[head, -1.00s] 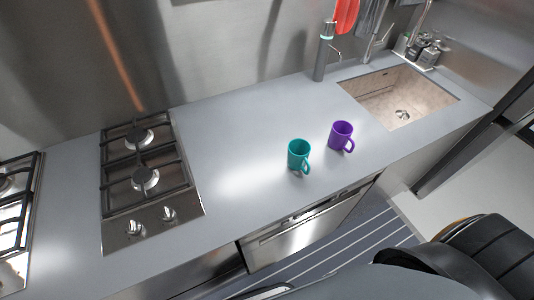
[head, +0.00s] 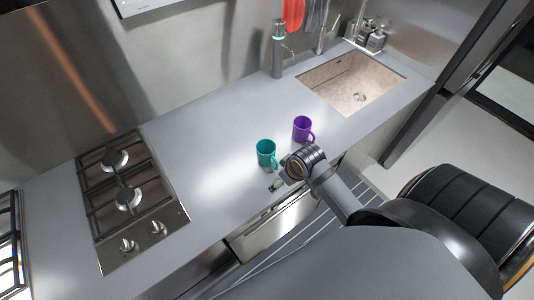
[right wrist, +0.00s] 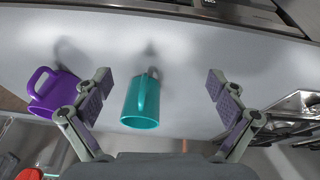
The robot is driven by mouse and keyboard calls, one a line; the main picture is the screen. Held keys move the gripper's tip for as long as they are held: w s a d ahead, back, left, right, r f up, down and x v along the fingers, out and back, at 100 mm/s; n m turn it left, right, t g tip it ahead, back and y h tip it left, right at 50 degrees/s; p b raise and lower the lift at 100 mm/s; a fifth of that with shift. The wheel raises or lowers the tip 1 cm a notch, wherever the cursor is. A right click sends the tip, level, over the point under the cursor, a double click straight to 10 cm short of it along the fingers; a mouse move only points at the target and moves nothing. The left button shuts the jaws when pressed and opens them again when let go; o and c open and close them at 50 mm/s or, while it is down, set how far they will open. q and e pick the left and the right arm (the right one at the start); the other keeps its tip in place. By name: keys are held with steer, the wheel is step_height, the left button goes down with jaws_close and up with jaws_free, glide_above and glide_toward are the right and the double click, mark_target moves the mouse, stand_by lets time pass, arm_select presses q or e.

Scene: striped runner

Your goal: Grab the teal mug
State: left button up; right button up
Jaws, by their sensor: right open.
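The teal mug (head: 266,152) stands on the grey counter, its handle towards the counter's front edge. In the right wrist view the teal mug (right wrist: 138,108) appears between my right gripper's spread fingers, nearer the left one. My right gripper (right wrist: 160,92) is open and empty. In the head view my right gripper (head: 277,184) is just in front of the teal mug, partly hidden behind my own wrist. My left gripper is not in view.
A purple mug (head: 302,128) stands right of the teal one; in the right wrist view this purple mug (right wrist: 52,95) is close to the left finger. A gas hob (head: 128,196) is at left, a sink (head: 345,84) at back right. The counter between hob and mugs is clear.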

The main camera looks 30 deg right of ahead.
mark_target(268, 151)
steer(key=w+d+r+n+y, duration=0.2)
steer(key=w+d+r+n, duration=0.1)
steer(key=w+r, duration=0.55)
steer(key=x, duration=0.3)
steer(key=w+p+x, duration=0.1)
steer(key=x, duration=0.2)
steer(key=shift+d+r, duration=0.1)
steer(key=shift+d, duration=0.05)
steer(key=shift+w+f+p, duration=0.25)
steer(key=shift+f+p, duration=0.05)
steer(key=shift+f, duration=0.2)
steer(key=p+x, duration=0.1)
steer(key=x, duration=0.1)
steer(key=p+x, duration=0.1)
steer(key=x, duration=0.1)
steer(key=shift+w+a+f, duration=0.15)
steer(key=shift+a+f, duration=0.15)
steer(key=shift+w+f, duration=0.1)
steer(key=shift+f, duration=0.15)
steer(key=shift+r, duration=0.1)
steer(key=c, duration=1.5)
